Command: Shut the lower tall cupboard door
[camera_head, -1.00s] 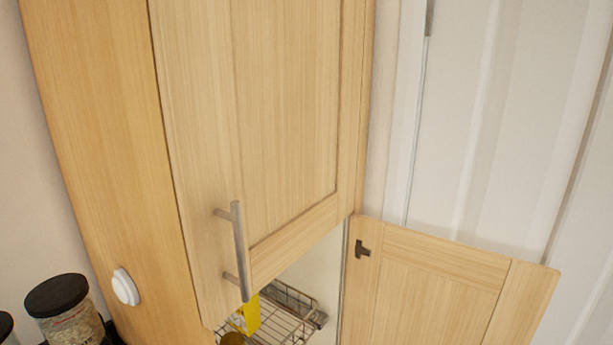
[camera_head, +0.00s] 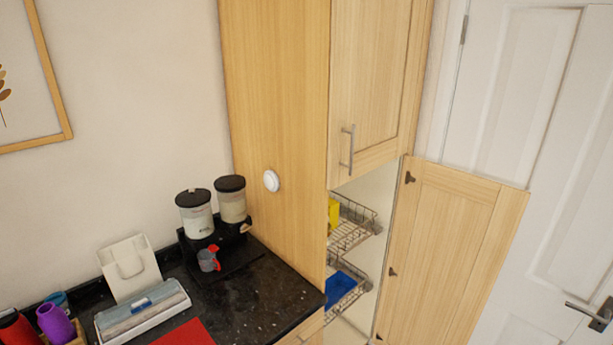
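The lower tall cupboard door (camera_head: 441,262) is light wood and stands wide open, swung out to the right on its hinges. Its lower end runs out of the bottom of the picture, and its handle is not visible. The tall cupboard (camera_head: 277,110) stands to its left, and its open lower part shows wire baskets (camera_head: 352,232) with a yellow item and a blue item in them. The upper cupboard door (camera_head: 370,80) is shut and has a metal bar handle (camera_head: 347,150). Neither of my grippers shows in the head view.
A dark granite worktop (camera_head: 262,300) lies left of the cupboard, with two lidded jars (camera_head: 195,215) on a black stand. A white door (camera_head: 560,190) with a metal lever handle (camera_head: 590,313) is behind and right of the open cupboard door.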

